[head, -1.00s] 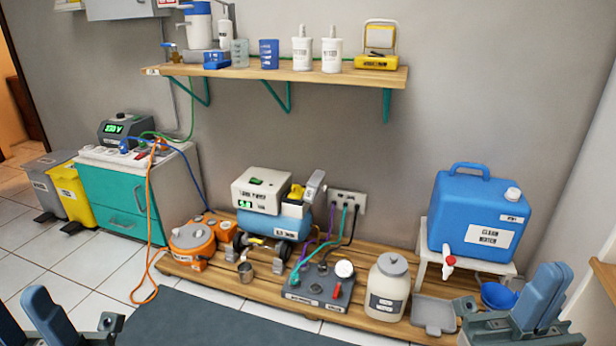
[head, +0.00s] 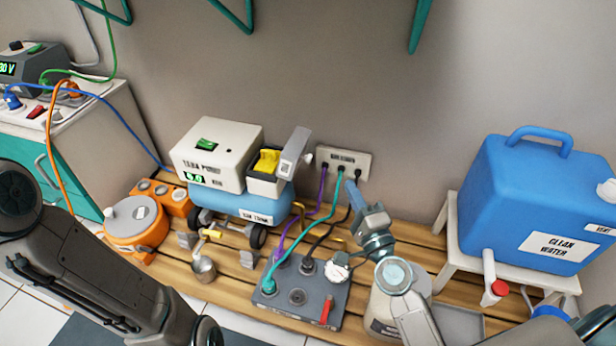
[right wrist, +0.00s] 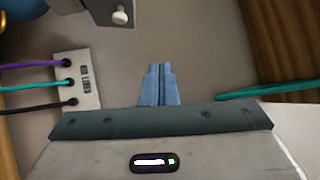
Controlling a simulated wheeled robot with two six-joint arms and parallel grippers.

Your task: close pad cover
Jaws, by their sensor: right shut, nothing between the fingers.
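A small grey box with a yellow pad (head: 266,161) sits on the right end of the white pump unit, above the blue tank. Its grey pad cover (head: 294,153) stands raised and tilted at the box's right side, with a small pale knob on its right. A grey part with a round knob (right wrist: 118,17), which looks like the cover, shows at the top of the right wrist view. My right gripper (head: 368,208) is shut and empty, right of the cover and apart from it; its blue fingers (right wrist: 160,70) show in the wrist view. My left gripper is out of view.
Below are a grey control box (head: 298,290) and a white jar (head: 383,312). A blue water container (head: 530,205) stands at right. My left arm crosses the lower left.

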